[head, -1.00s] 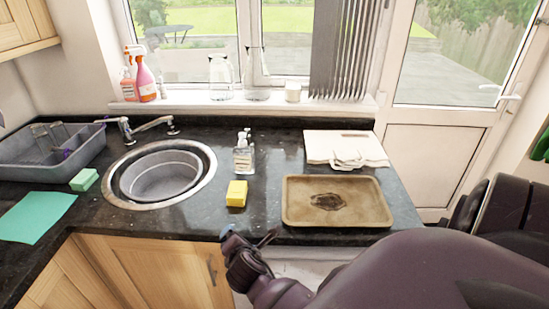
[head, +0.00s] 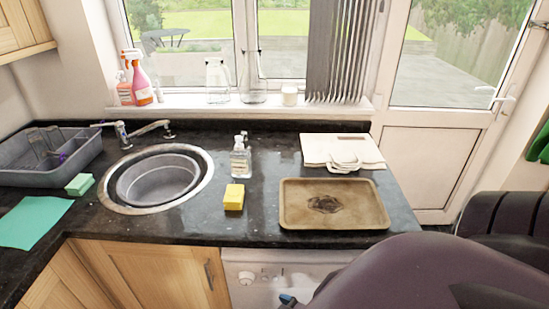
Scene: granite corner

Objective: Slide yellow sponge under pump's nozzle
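The yellow sponge (head: 234,197) stands on the dark granite counter, right of the sink. The clear pump bottle (head: 240,160) stands upright just behind it, with its nozzle (head: 242,137) at the top. The sponge and bottle look apart, with a small strip of counter between them. Of my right gripper only a small blue-tipped part (head: 287,299) shows at the bottom edge, below the counter front and well away from the sponge. The rest of it is hidden or cut off, so its opening does not show. My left gripper is out of view.
A round sink (head: 157,180) lies to the left, with a green sponge (head: 80,184) beside it. A brown tray (head: 300,220) sits to the right at the front edge. A white board (head: 320,147) with a cloth lies behind the tray. Counter around the yellow sponge is clear.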

